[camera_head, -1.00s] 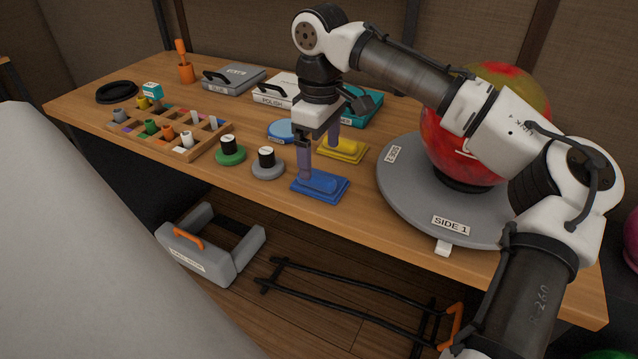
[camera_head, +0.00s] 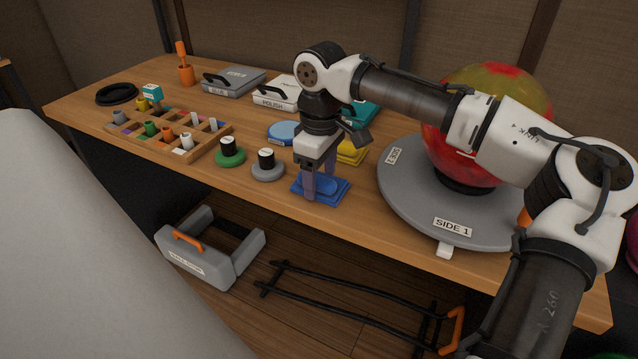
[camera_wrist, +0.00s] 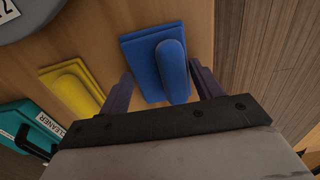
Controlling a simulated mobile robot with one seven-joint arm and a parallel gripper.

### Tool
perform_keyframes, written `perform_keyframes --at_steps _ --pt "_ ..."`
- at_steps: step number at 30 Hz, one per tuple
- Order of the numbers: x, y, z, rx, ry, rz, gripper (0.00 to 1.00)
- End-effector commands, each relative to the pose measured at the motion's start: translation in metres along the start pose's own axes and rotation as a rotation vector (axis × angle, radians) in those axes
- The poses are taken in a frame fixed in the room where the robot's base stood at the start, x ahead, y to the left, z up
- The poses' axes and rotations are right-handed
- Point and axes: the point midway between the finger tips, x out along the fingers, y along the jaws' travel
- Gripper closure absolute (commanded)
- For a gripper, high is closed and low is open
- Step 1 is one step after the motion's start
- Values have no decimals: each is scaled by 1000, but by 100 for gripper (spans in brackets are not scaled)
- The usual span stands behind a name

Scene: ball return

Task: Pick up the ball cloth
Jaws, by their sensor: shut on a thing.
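A folded blue cloth (camera_head: 341,189) with a raised ridge lies on the workbench near its front edge. It also shows in the wrist view (camera_wrist: 142,65), at top centre. My gripper (camera_head: 321,187) is down at it, pointing straight down, with one finger on each side of the ridge. The gripper is shut on the blue cloth, which still lies at table level. A similar yellow cloth (camera_head: 353,153) lies just behind, partly hidden by my gripper; it shows in the wrist view (camera_wrist: 75,87). I cannot tell from any label which is the ball cloth.
A red and yellow ball (camera_head: 470,150) sits on a grey turntable (camera_head: 408,195) to the right. Grey (camera_head: 267,171) and green (camera_head: 229,157) knobbed discs stand left of the gripper. A teal box (camera_head: 362,113) is behind. The bench's front edge is close.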

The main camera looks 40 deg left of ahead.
Motion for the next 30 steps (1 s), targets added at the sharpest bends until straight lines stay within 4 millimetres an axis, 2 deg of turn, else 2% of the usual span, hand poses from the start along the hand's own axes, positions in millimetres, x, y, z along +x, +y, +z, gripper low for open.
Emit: perform_keyframes --at_steps 11,17,20,30 --pt "-3 0 0 0 0 0 57" --pt "-23 0 -1 0 2 0 57" --pt "-44 0 -1 1 3 0 57" --pt "-141 0 -1 -1 3 0 57"
